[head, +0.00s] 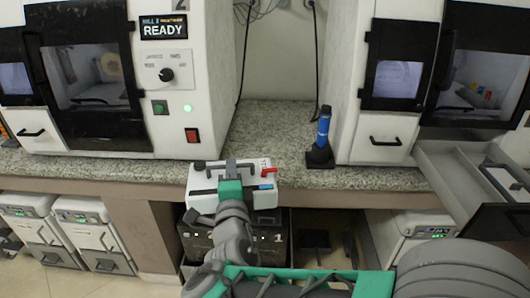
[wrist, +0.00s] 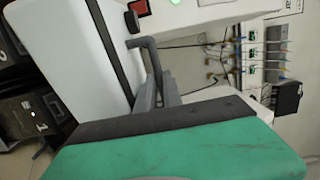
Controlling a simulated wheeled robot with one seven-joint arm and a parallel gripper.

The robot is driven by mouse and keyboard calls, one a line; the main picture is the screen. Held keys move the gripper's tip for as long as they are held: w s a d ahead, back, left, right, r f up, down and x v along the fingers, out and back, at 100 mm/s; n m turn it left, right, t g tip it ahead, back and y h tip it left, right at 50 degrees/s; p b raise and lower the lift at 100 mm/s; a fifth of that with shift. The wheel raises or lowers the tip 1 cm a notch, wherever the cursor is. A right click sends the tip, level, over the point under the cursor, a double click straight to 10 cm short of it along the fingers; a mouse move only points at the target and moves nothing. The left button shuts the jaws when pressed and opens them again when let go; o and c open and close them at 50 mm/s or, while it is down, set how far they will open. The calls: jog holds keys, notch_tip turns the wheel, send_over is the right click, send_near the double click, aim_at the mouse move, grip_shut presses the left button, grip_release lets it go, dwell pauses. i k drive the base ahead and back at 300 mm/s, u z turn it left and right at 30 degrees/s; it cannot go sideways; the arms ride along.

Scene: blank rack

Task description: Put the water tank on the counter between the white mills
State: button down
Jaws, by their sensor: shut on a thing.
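The water tank (head: 205,178) is a white box with a grey top handle, a black knob and a red tap. It hangs upright at the front edge of the counter (head: 275,125), in front of the gap between the two white mills, the left mill (head: 215,60) and the right mill (head: 345,80). My gripper (head: 232,172) is shut on the tank's handle from above and in front. In the wrist view my gripper (wrist: 168,98) closes on the grey handle, and the tank's white body (wrist: 75,55) fills the left. My arm hides part of the tank's front.
A blue and black upright tool (head: 323,135) stands on the counter beside the right mill. An open drawer (head: 470,175) juts out at the right. Black cables hang behind the gap. The counter's middle is clear. Dark bins (head: 270,245) and white units (head: 85,230) sit below.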

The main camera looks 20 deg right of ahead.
aim_at(264, 152)
jog(key=u, duration=2.95)
jog(key=k, duration=0.7)
jog(key=z, duration=1.15)
jog(key=i, duration=0.5)
jog(key=u, duration=0.05)
